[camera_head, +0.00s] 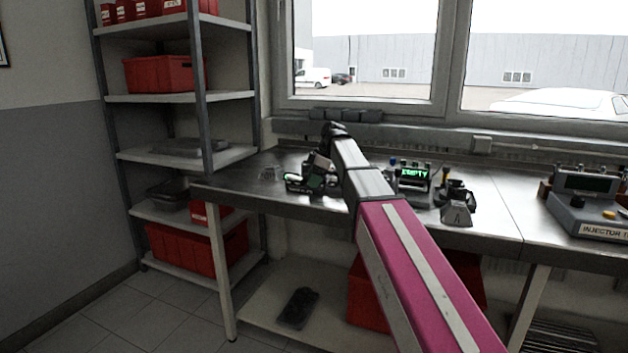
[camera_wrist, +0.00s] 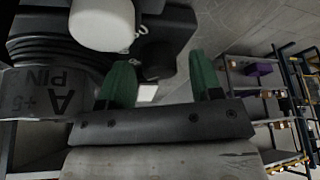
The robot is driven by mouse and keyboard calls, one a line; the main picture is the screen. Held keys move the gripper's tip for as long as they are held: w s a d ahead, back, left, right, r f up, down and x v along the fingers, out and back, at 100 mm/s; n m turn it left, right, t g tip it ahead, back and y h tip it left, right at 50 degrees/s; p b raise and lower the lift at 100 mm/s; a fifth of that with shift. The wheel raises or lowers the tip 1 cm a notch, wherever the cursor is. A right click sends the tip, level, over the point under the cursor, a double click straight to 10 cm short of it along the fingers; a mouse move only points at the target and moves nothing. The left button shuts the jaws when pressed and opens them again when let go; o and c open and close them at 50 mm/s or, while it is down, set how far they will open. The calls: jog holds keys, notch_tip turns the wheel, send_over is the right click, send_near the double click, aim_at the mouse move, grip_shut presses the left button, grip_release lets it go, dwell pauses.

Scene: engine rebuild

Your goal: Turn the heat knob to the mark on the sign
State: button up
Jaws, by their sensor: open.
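My gripper (camera_head: 305,182) is over the left end of the steel bench in the head view. In the wrist view its two green fingers (camera_wrist: 158,65) stand apart with nothing gripped between them. A grey plate sign (camera_wrist: 42,93) with the partly readable marking "A PIN +5" is at the left. Beside it is a black ribbed round part. A white rounded cylinder (camera_wrist: 102,24) sits above the fingers on a dark body. I cannot tell which of these parts is the heat knob; no part is clearly labelled as heat.
The bench (camera_head: 508,205) carries a unit with a green "EMPTY" display (camera_head: 413,174), a small grey stand (camera_head: 458,213) and an injector unit (camera_head: 590,213) at the right. A shelf rack with red bins (camera_head: 163,74) stands at the left. The window is behind.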

jog(key=c, duration=0.9)
jog(key=shift+m, duration=0.3)
jog(key=m+t, duration=0.2)
jog(key=m, duration=0.2)
jog(key=shift+s, duration=0.15)
jog(key=m, duration=0.2)
jog(key=m+t+h, duration=0.1)
jog(key=m, duration=0.2)
jog(key=shift+t, duration=0.3)
jog(key=shift+m+h, duration=0.3)
jog(key=o, duration=0.9)
